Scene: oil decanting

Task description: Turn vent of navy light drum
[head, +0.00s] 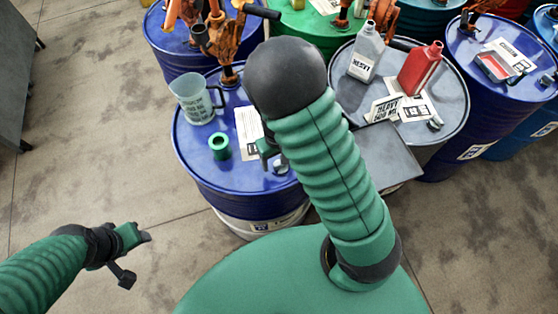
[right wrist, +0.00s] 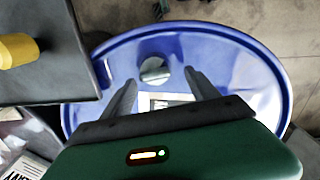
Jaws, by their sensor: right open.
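The navy drum (head: 195,165) stands in front of me, with a blue lid and a pale lower part. Its vent, a small silver round cap (head: 281,167), sits near the lid's front right edge. In the right wrist view the vent (right wrist: 154,70) lies ahead of and between the fingers, apart from both. My right gripper (head: 268,150) is over the lid, partly hidden by my arm, open and empty (right wrist: 158,88). My left gripper (head: 143,238) hangs over bare floor at lower left, away from the drum; its finger gap is unclear.
On the navy lid stand a clear jug (head: 194,100), a green cup (head: 219,147) and a paper sheet (head: 249,132). A grey drum (head: 455,115) with a grey bottle (head: 367,53) and red bottle (head: 420,70) stands right. A dark panel (right wrist: 45,75) is close beside my right gripper.

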